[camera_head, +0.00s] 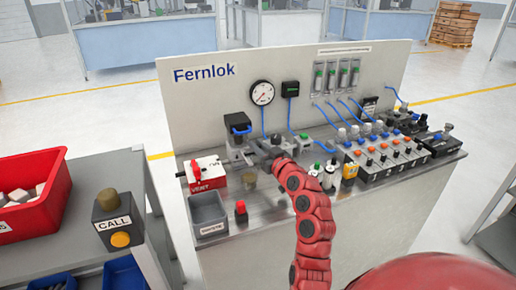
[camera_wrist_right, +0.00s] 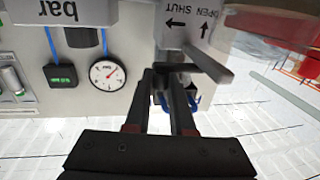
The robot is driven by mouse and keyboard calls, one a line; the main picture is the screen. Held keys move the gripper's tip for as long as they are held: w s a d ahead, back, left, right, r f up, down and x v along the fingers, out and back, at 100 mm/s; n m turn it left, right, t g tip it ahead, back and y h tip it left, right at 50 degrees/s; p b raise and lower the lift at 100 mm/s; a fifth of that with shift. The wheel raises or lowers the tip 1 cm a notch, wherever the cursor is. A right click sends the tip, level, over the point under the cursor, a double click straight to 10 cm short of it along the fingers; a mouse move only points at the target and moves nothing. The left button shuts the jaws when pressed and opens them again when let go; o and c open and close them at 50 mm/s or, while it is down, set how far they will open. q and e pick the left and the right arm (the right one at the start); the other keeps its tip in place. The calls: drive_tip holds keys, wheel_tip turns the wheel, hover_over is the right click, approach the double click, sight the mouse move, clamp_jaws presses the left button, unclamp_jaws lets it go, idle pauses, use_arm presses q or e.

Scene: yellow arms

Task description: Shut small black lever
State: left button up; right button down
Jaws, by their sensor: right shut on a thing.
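The lever sticks out below a pale block (camera_wrist_right: 190,22) marked OPEN and SHUT with arrows. The fingertips partly hide the lever, and its exact angle is hard to read. In the head view the gripper covers the lever. My left gripper is not in view.
A red button (camera_head: 241,208) and a grey bin (camera_head: 208,214) stand in front. Rows of knobs and fittings (camera_head: 385,152) crowd the right side.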

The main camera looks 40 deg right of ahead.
drive_tip(key=c, duration=0.8)
unclamp_jaws()
drive_tip(key=shift+o, duration=0.2)
drive_tip(key=s+a+b, duration=0.1)
drive_tip(key=s+b, duration=0.1)
drive_tip(key=s, duration=1.5)
drive_tip(key=shift+s, duration=0.2)
